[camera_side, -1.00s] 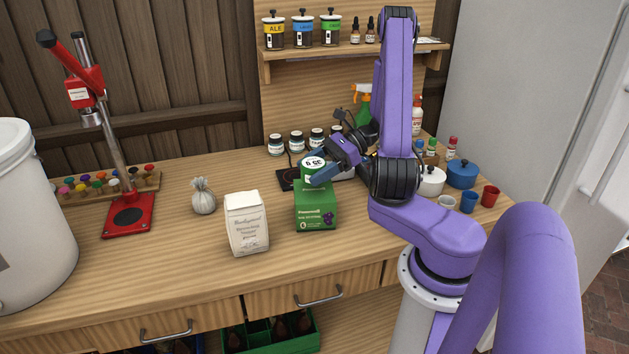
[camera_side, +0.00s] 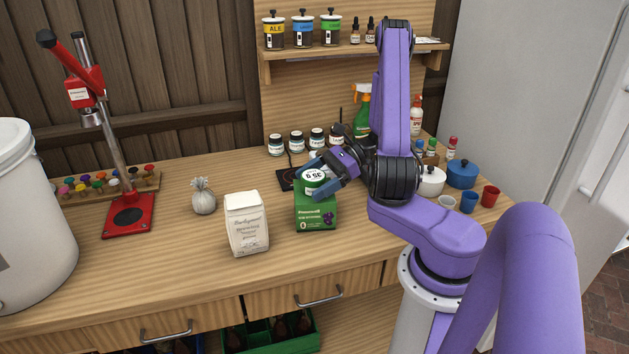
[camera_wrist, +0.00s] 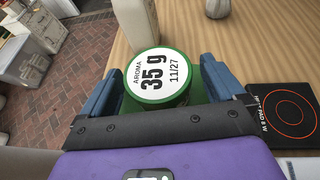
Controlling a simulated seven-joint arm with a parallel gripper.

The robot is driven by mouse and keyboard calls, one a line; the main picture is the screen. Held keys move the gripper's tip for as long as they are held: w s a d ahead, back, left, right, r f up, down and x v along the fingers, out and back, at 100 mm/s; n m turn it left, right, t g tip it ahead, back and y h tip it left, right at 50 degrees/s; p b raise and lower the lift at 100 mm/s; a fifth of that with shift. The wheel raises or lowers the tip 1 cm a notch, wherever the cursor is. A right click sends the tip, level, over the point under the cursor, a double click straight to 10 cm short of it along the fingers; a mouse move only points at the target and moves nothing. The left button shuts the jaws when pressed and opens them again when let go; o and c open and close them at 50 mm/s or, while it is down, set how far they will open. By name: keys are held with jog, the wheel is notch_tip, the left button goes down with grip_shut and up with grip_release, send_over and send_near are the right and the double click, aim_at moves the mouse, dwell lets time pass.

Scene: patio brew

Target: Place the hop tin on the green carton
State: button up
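The hop tin (camera_side: 315,177) is a short green tin with a white round top marked "35 g". It is at the top of the green carton (camera_side: 316,214), which stands upright on the bench. Whether the tin's base rests on the carton is hidden. My gripper (camera_side: 320,176) has its blue fingers on both sides of the tin. In the wrist view the tin (camera_wrist: 160,76) fills the space between the fingertips (camera_wrist: 161,82), and they look shut on it.
A white paper bag (camera_side: 246,224) stands just left of the carton, with a small grey sack (camera_side: 203,196) farther left. A black hot pad (camera_wrist: 284,115) lies behind the carton. Several jars (camera_side: 296,142) line the back. The front bench is clear.

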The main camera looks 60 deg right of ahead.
jog(key=shift+d+r, duration=0.15)
jog(key=shift+r, duration=0.05)
jog(key=v, duration=1.1)
jog(key=a+n+g, duration=0.2)
jog(key=w+a+n+g, duration=0.1)
jog(key=a+n+g, duration=0.2)
jog(key=w+a+r+n+g, duration=0.1)
jog(key=a+n+g, duration=0.1)
jog(key=a+n, duration=0.1)
jog(key=shift+w+g, duration=0.15)
jog(key=shift+g, duration=0.15)
jog(key=s+a+r+n+h, duration=0.2)
jog(key=s+a+n+h, duration=0.3)
jog(key=a+n, duration=0.5)
jog(key=s+a+r+n+h, duration=0.1)
jog(key=s+a+n+h, duration=0.4)
jog(key=n, duration=1.5)
jog(key=s+a, duration=0.4)
jog(key=a, duration=0.1)
jog(key=shift+a+r, duration=0.15)
jog(key=shift+r, duration=0.25)
